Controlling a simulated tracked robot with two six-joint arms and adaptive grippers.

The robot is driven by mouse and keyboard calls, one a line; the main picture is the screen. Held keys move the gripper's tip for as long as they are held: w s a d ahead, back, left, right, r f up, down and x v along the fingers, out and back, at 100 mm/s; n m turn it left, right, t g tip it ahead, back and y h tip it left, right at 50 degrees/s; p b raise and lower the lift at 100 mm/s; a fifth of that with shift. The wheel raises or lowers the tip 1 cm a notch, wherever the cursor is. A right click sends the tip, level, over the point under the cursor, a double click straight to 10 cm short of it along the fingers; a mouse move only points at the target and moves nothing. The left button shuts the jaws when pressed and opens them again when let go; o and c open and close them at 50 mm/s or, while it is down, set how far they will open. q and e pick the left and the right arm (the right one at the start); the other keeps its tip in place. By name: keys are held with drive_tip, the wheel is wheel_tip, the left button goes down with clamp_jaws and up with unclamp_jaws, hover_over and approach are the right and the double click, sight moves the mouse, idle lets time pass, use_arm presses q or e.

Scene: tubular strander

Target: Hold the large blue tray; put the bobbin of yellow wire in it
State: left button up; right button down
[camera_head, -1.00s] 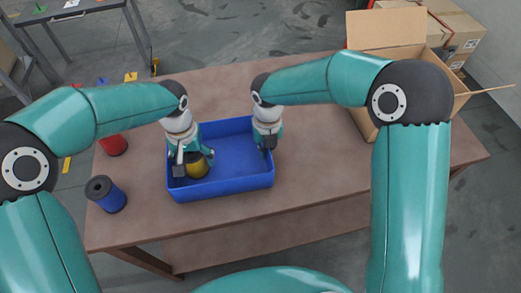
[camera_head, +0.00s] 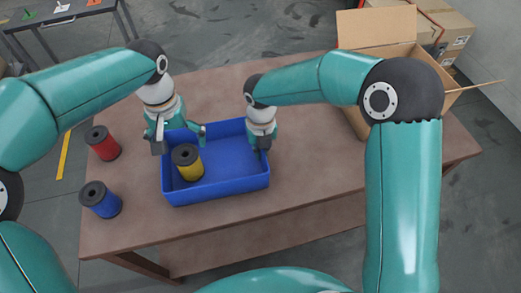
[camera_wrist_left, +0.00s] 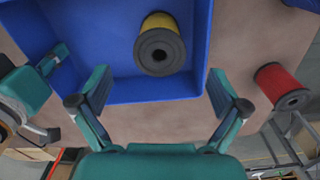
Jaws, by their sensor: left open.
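The large blue tray (camera_head: 232,160) sits on the table, and the bobbin of yellow wire (camera_head: 188,170) stands upright inside it at its left end. My left gripper (camera_head: 179,141) is open and empty, above and behind the bobbin near the tray's left end. In the left wrist view the open fingers (camera_wrist_left: 160,85) are apart from the bobbin (camera_wrist_left: 160,42), which stands in the tray (camera_wrist_left: 100,35). My right gripper (camera_head: 265,142) is shut on the tray's right wall, with a finger on the inner side; its outer finger is partly hidden.
A bobbin of red wire (camera_head: 104,145) and a bobbin of blue wire (camera_head: 101,199) stand on the table (camera_head: 310,175) left of the tray. An open cardboard box (camera_head: 385,60) is at the back right.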

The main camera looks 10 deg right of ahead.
use_arm(q)
wheel_tip(320, 180, up, 3)
drive_tip(key=shift+f, duration=0.15)
use_arm(e)
drive_tip(key=c, duration=1.2)
unclamp_jaws()
drive_tip(key=shift+c, duration=0.2)
